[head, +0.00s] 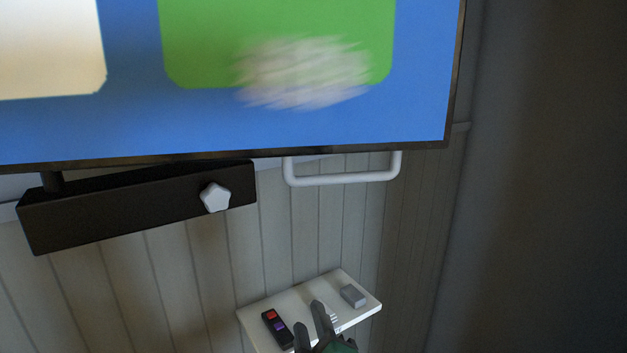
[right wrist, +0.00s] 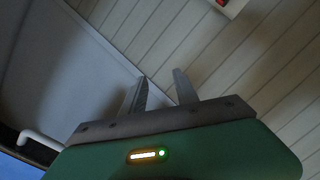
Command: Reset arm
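My right gripper (head: 312,322) shows at the bottom of the head view, its two dark fingers spread over the small white shelf as seen from the head. In the right wrist view, the same gripper (right wrist: 160,76) has its grey fingers apart with nothing between them. Its green body fills the bottom of that view. Whether the fingers touch the shelf cannot be told from the head view; in the right wrist view they look clear of it. My left gripper is in neither view.
A large screen (head: 420,110) with a whitish smear (head: 305,72) fills the top. Below it are a black bar (head: 130,210) with a white knob (head: 215,197) and a white handle (head: 340,178). The shelf (head: 257,313) holds a dark remote (head: 277,330) and grey block (head: 353,295).

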